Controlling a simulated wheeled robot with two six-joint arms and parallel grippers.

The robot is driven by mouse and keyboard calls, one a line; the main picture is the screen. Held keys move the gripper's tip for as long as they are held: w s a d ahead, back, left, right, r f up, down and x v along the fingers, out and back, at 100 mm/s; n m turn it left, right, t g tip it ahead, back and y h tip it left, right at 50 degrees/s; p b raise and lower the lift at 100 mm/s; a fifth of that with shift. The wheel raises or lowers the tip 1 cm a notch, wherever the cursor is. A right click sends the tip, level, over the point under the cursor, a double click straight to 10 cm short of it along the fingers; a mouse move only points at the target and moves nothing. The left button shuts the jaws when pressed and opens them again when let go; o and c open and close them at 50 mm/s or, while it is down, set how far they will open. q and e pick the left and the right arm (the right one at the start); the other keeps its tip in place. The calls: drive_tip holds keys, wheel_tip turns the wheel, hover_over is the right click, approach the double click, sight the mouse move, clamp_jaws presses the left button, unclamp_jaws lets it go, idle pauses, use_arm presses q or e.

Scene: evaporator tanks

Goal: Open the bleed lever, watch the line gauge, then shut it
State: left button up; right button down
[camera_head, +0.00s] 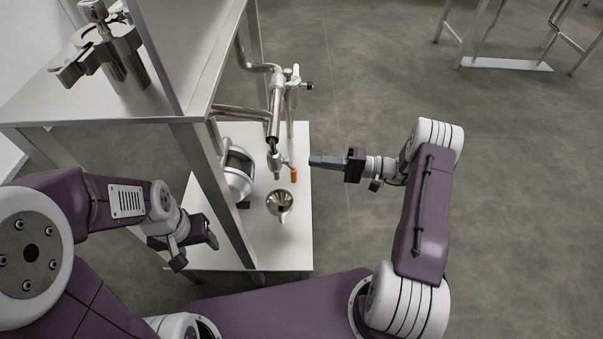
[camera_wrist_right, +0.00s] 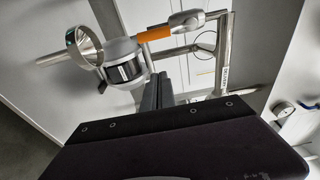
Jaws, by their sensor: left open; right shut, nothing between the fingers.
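The bleed lever (camera_head: 293,175) is a short orange handle on a metal valve (camera_head: 276,160) at the lower end of a steel pipe. In the right wrist view the orange lever (camera_wrist_right: 155,35) lies nearly sideways beside its silver valve (camera_wrist_right: 187,22). My right gripper (camera_head: 312,160) is shut and empty, a little right of the lever and apart from it. Its closed fingers (camera_wrist_right: 158,90) show below the lever in the wrist view. A round, dial-like thing (camera_wrist_right: 283,110) is at the right of the wrist view; its reading is too small. My left gripper (camera_head: 197,250) is open and empty at lower left.
A steel funnel (camera_head: 279,203) stands below the valve on a white shelf (camera_head: 295,250). A rounded metal housing (camera_head: 238,172) is left of it, behind a frame post (camera_head: 205,165). A clamped metal fitting (camera_head: 120,60) stands on the upper shelf.

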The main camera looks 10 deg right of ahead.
sight(292, 171)
drive_tip(key=s+a+b, duration=0.2)
drive_tip(key=a+b, duration=0.2)
drive_tip(key=a, duration=0.1)
drive_tip(key=shift+a, duration=0.35)
